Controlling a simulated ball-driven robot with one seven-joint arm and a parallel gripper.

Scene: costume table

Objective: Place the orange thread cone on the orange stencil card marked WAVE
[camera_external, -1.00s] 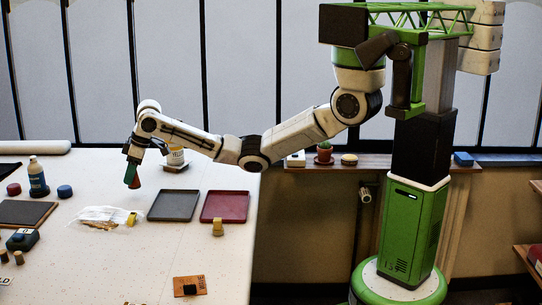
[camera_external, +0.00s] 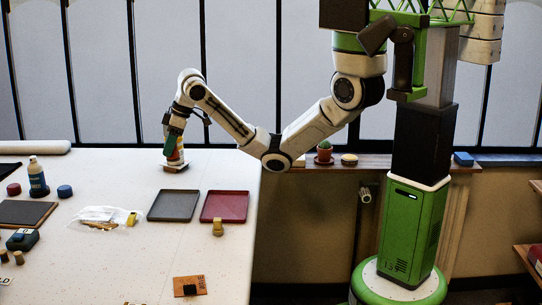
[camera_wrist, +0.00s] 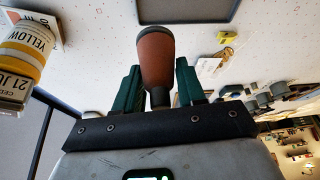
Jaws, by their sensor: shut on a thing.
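My gripper (camera_wrist: 158,90) is shut on the orange thread cone (camera_wrist: 156,62), a rust-orange body with dark ends between the green fingers. In the external view my gripper (camera_external: 172,138) hangs over the far part of the table, at the yellow-labelled tin (camera_external: 177,160), and largely hides it and the cone. In the wrist view the tin (camera_wrist: 28,50) is at the left, apart from the cone. An orange card (camera_external: 181,284) with a black block on it lies at the near edge; its lettering is too small to read, so I cannot confirm WAVE.
A dark grey tray (camera_external: 174,206) and a dark red tray (camera_external: 225,207) lie mid-table, with a small yellowish object (camera_external: 218,228) in front. A clear bag (camera_external: 105,215) lies left of them. A blue bottle (camera_external: 37,178) stands far left. The table's near middle is mostly clear.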

